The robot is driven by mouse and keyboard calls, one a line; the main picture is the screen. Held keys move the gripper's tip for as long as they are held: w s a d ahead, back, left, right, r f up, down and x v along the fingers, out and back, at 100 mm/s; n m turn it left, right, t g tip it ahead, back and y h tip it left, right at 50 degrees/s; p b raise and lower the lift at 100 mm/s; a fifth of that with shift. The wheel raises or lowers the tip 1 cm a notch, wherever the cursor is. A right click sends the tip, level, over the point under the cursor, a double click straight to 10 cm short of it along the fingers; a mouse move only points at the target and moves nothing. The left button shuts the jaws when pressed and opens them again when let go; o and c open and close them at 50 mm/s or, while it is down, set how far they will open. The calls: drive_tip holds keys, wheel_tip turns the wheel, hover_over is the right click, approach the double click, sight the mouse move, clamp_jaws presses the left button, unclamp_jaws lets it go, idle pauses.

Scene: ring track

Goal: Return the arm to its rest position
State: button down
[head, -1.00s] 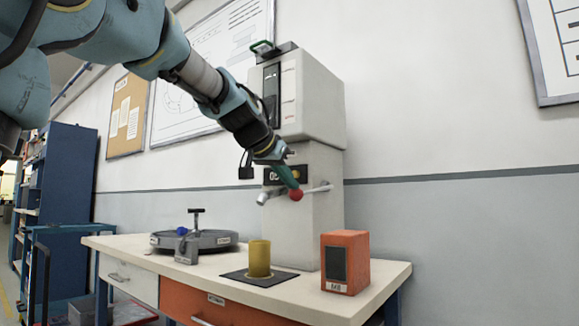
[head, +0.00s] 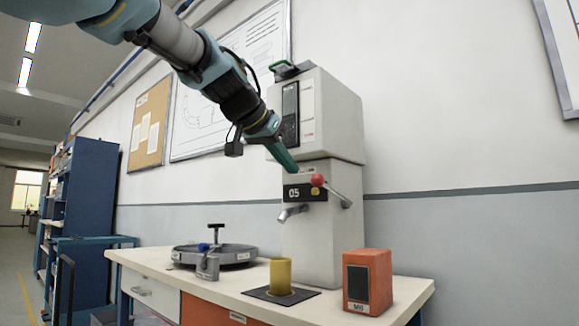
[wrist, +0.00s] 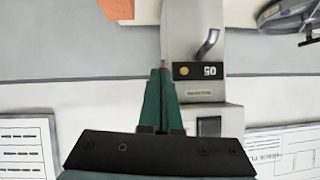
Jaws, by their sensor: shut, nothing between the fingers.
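My gripper (head: 293,171) has green fingers pressed together with nothing between them. In the head view it is in the air in front of the pale dispenser machine (head: 335,125), above and left of the red ball (head: 317,180) on its lever. In the wrist view the shut fingers (wrist: 162,75) point toward the machine's front, beside the dark "05" plate (wrist: 198,71). My arm reaches in from the upper left of the head view.
The table (head: 140,262) holds a yellow cup (head: 280,277) on a dark mat, an orange box (head: 368,283) and a round grey ring track (head: 232,256). A blue shelf (head: 85,195) stands at the left. The wall behind carries boards. The air left of the machine is free.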

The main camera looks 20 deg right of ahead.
idle(0.5)
drive_tip(key=w+a+f+n+y, duration=0.2)
drive_tip(key=a+f, duration=0.2)
drive_tip(key=f, duration=0.5)
drive_tip(key=w+a+f+n+g+y, duration=0.1)
drive_tip(key=w+a+f+n+y, duration=0.1)
drive_tip(key=a+f, duration=0.45)
drive_tip(key=w+a+f+n+y, duration=0.2)
drive_tip(key=a+f, duration=0.1)
drive_tip(key=f, duration=0.8)
drive_tip(key=s+a+f+n+g+y, duration=0.25)
drive_tip(key=s+a+f, duration=0.45)
drive_tip(key=f, duration=0.4)
drive_tip(key=s+a+f+n+g+y, duration=0.1)
drive_tip(key=s+a+f+n+g, duration=0.3)
drive_tip(key=a+f, duration=0.6)
wheel_tip(320, 180, up, 24)
drive_tip(key=s+m+t+p, duration=0.1)
drive_tip(key=t+p, duration=0.1)
drive_tip(key=p, duration=2.2)
drive_tip(key=shift+d+f, duration=0.15)
drive_tip(key=shift+d, duration=0.25)
